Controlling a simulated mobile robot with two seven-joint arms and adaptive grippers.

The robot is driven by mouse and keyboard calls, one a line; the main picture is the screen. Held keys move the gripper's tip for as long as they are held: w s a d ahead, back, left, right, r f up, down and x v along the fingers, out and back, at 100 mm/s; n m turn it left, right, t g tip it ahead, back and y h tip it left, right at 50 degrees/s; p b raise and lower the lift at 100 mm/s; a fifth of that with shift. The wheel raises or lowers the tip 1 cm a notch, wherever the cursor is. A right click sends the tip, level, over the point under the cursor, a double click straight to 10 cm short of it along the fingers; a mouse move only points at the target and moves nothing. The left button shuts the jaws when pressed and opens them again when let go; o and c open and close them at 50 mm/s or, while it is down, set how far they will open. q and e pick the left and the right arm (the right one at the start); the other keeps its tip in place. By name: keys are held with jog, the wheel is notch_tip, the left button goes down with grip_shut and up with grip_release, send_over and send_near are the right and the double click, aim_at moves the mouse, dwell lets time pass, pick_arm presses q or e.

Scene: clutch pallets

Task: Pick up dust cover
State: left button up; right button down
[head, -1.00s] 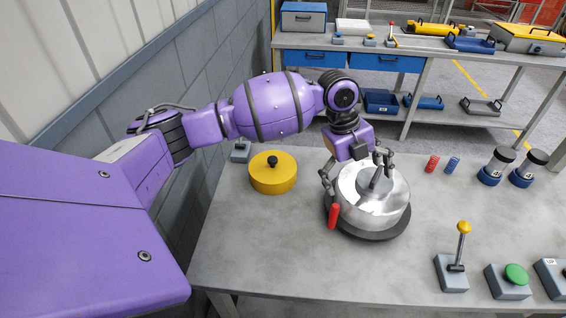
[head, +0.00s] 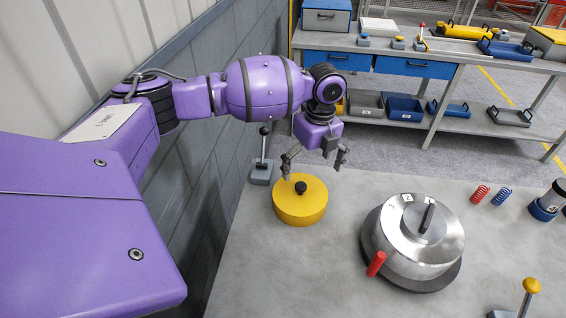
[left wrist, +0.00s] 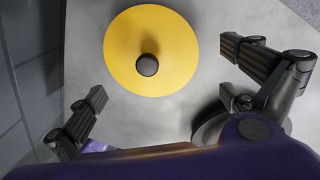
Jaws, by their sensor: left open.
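The dust cover appears to be the yellow round lid (head: 301,207) with a black knob (head: 301,187) on top. It sits on the grey table near the wall. My left gripper (head: 314,170) is open and empty, above and slightly behind the lid, not touching it. In the left wrist view the yellow lid (left wrist: 150,75) lies ahead of the spread fingers, with its knob (left wrist: 147,65) facing the camera. My right gripper is not in view.
A metal drum (head: 418,235) with a handle and a red grip (head: 376,263) stands right of the lid on a dark base. A grey lever box (head: 262,170) is close behind the lid. The wall (head: 200,170) runs along the left. Springs (head: 480,194) lie farther right.

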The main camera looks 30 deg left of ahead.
aim_at(307, 191)
pick_arm(q)
jog(key=shift+w+a, duration=0.15)
jog(key=shift+w, duration=0.1)
jog(key=f, duration=0.7)
jog(key=shift+s+f, duration=0.25)
jog(key=shift+s, duration=0.1)
